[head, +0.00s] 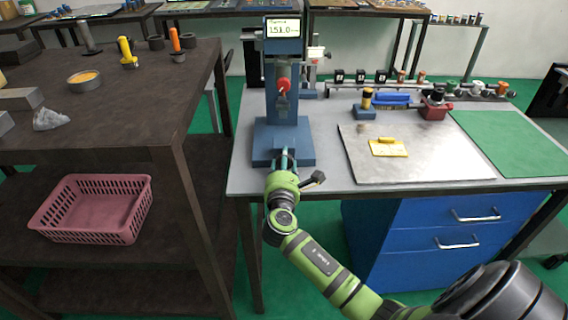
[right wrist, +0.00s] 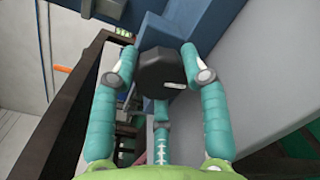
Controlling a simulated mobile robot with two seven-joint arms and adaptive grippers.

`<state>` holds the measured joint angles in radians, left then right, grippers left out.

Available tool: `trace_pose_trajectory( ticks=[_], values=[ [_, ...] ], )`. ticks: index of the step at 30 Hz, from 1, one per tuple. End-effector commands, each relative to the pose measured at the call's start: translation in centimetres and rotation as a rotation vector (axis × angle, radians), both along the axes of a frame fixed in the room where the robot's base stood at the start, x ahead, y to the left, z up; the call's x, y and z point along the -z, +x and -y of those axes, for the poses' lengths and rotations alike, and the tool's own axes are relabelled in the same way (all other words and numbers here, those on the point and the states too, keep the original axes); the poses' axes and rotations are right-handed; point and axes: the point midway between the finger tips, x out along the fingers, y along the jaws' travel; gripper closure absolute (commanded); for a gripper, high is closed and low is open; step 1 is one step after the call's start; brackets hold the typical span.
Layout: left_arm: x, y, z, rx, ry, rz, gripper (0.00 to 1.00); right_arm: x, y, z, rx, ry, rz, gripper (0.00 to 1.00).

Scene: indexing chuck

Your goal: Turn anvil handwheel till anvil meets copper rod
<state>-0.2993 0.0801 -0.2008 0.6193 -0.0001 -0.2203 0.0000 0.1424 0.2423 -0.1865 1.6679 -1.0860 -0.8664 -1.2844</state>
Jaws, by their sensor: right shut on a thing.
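The blue test machine (head: 282,60) stands at the left end of the grey bench. It has a lit display (head: 283,28) with digits and a red part (head: 283,86) on its column. My right gripper (head: 285,160) is low at the front of the machine's base. In the right wrist view my right gripper (right wrist: 158,76) has its teal fingers closed around a dark faceted knob with a white mark, apparently the anvil handwheel (right wrist: 165,68). In the head view the handwheel is hidden. I cannot make out the anvil or the copper rod. My left gripper is not in view.
A green mat (head: 500,140) is farther right. A dark table (head: 110,110) stands left, with a pink basket (head: 95,205) on its shelf.

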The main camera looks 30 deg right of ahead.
Motion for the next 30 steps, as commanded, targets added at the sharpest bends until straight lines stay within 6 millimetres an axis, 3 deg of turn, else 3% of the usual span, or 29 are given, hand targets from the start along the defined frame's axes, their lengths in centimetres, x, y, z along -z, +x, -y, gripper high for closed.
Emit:
trace_pose_trajectory(
  ticks=[30],
  values=[
    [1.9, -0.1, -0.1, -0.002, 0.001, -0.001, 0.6, -0.1, -0.1, 0.2, 0.001, 0.825, 0.511, 0.87]
  ],
)
